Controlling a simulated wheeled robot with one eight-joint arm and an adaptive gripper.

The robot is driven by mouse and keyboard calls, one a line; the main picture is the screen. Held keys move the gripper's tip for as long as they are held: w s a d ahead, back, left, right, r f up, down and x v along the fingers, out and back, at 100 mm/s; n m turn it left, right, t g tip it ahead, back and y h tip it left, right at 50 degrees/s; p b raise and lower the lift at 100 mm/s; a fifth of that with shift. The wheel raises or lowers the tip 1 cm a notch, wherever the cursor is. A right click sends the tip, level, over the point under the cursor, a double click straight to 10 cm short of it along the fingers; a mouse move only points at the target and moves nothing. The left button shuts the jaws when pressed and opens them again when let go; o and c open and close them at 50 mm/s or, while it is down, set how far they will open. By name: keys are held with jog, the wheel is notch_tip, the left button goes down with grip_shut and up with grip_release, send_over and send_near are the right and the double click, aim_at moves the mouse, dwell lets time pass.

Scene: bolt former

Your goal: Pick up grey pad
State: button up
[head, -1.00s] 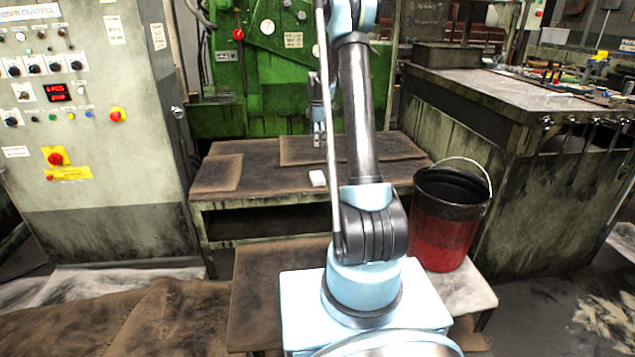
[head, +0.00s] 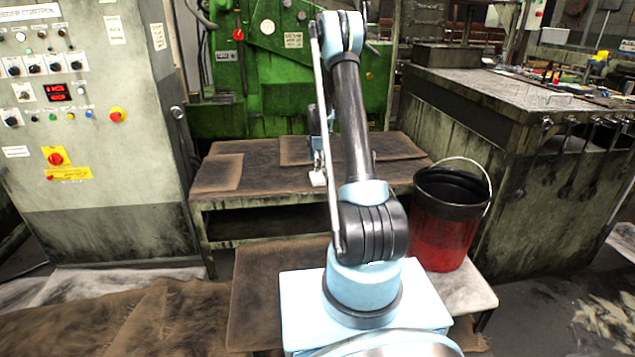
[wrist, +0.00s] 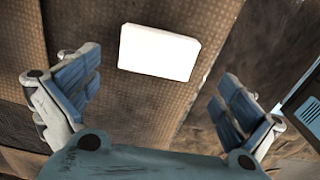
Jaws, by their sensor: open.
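The pad (head: 317,180) is a small pale, nearly white block lying flat on the brown-covered bench (head: 265,190), near its front edge. It also shows whole in the wrist view (wrist: 158,52), at the top middle. My gripper (head: 318,163) is just above the pad in the head view, pointing down. In the wrist view my gripper (wrist: 160,82) has its two blue-padded fingers spread wide apart, with nothing between them. The pad lies beyond the fingers there, and no contact shows. My own arm hides part of the bench in the head view.
A green machine (head: 270,70) stands behind the bench. A grey control cabinet (head: 95,140) is at the left. A red and black bucket (head: 445,225) and a grey workbench (head: 520,120) are at the right. The bench top around the pad is clear.

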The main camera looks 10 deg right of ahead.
aim_at(317, 176)
jog(key=shift+w+d+f, duration=0.1)
jog(key=shift+f, duration=1.4)
jog(key=shift+w+f, duration=0.1)
jog(key=shift+f, duration=1.4)
jog(key=shift+c, duration=0.2)
jog(key=c, duration=0.6)
